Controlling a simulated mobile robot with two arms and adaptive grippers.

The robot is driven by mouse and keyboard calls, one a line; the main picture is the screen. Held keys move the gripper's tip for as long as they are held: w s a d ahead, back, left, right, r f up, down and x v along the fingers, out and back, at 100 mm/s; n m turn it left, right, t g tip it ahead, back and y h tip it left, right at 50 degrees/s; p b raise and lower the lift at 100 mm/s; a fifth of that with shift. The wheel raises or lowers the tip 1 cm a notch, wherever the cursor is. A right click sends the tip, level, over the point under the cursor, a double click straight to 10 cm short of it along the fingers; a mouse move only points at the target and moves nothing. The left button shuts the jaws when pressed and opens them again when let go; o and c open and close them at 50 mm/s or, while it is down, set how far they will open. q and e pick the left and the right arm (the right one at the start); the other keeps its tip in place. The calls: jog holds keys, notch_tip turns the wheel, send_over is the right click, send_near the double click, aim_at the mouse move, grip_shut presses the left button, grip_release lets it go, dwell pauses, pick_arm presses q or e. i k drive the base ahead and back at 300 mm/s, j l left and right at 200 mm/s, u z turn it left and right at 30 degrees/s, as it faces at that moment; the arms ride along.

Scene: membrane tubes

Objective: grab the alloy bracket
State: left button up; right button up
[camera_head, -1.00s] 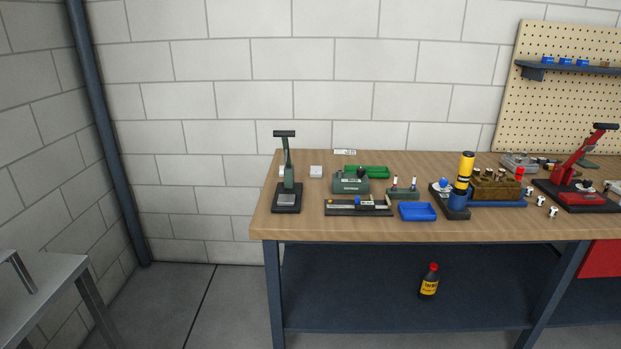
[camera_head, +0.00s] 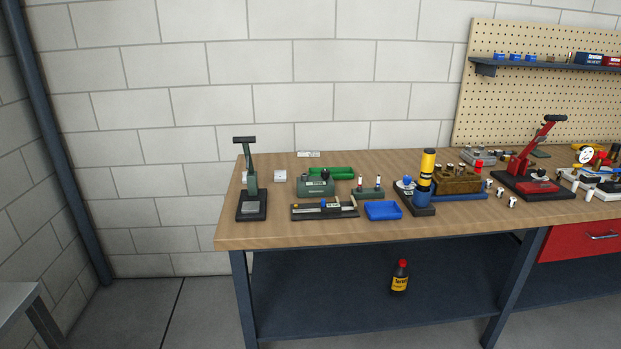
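I cannot pick out the alloy bracket for sure at this distance. A grey metallic piece (camera_head: 479,156) sits at the back of the wooden workbench (camera_head: 270,233), behind a brown block (camera_head: 456,181) with several pegs; its shape is too small to make out. Neither of my grippers is in view.
A green-black press (camera_head: 250,190) stands at the bench's left end. A blue tray (camera_head: 383,211), a yellow-and-blue upright tool (camera_head: 425,177) and a red press (camera_head: 533,170) crowd the top. A dark bottle (camera_head: 400,279) stands on the lower shelf.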

aim_at(279, 176)
jog(key=i+j+z, duration=0.15)
jog(key=z, duration=0.2)
jog(key=i+j+z, duration=0.1)
jog(key=j+z, duration=0.2)
jog(key=i+j+z, duration=0.1)
jog(key=j+z, duration=0.25)
